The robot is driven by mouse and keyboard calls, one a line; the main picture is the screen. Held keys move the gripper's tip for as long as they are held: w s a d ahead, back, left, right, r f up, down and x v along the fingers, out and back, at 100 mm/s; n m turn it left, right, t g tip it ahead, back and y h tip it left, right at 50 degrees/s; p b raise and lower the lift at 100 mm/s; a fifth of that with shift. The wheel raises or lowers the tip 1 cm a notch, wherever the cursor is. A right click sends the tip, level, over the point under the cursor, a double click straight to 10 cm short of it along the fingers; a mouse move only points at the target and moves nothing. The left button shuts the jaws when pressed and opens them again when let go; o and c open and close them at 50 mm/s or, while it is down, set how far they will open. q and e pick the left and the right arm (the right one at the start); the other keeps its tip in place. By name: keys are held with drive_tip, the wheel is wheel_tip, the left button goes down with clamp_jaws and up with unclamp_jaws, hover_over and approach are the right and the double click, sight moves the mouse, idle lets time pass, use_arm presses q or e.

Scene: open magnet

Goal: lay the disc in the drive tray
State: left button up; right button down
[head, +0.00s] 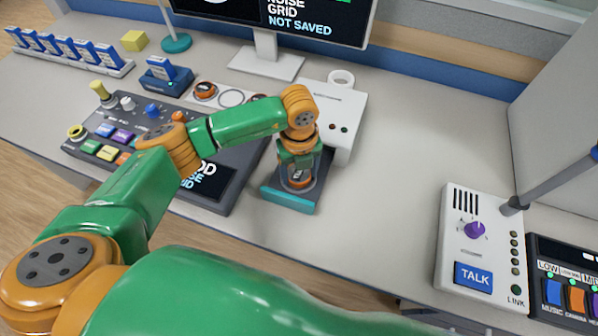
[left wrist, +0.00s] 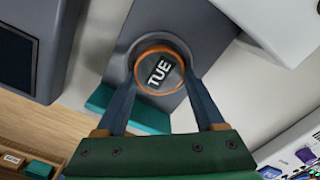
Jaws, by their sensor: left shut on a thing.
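My left gripper (head: 297,177) reaches down over the dark drive tray (head: 315,195), which juts from the white drive box (head: 347,110) and has a teal front edge. In the left wrist view its two fingers close on the sides of a round disc (left wrist: 158,72) with an orange rim and a dark label reading TUE. The disc lies over the round recess of the tray (left wrist: 113,72); I cannot tell whether it touches the bottom. In the head view the gripper partly hides the disc (head: 299,184). My right gripper is not in view.
A control console (head: 100,165) with coloured buttons and a screen stands left of the tray. Behind it is a pale holder with an orange-rimmed disc (head: 205,90) and an empty ring. A monitor (head: 265,55) stands behind. The desk right of the drive is clear up to the talk panel (head: 470,255).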

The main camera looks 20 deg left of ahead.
sight(299, 174)
use_arm(q)
drive_tip(key=o, duration=1)
drive_tip(key=shift+s+f, duration=0.4)
drive_tip(key=shift+f, duration=0.1)
drive_tip(key=o, duration=0.4)
drive_tip(key=shift+c, duration=0.2)
drive_tip(key=shift+o, duration=0.2)
drive_tip(key=shift+w+d+f, duration=0.1)
drive_tip(key=shift+d, duration=0.1)
drive_tip(key=shift+r+p, duration=0.85)
drive_tip(key=shift+r, duration=0.05)
drive_tip(key=r, duration=0.2)
drive_tip(key=w+r+b, duration=0.1)
drive_tip(key=shift+a+r, duration=0.3)
drive_tip(key=shift+r, duration=0.1)
wheel_tip(299, 174, up, 8)
drive_tip(key=shift+s, duration=0.15)
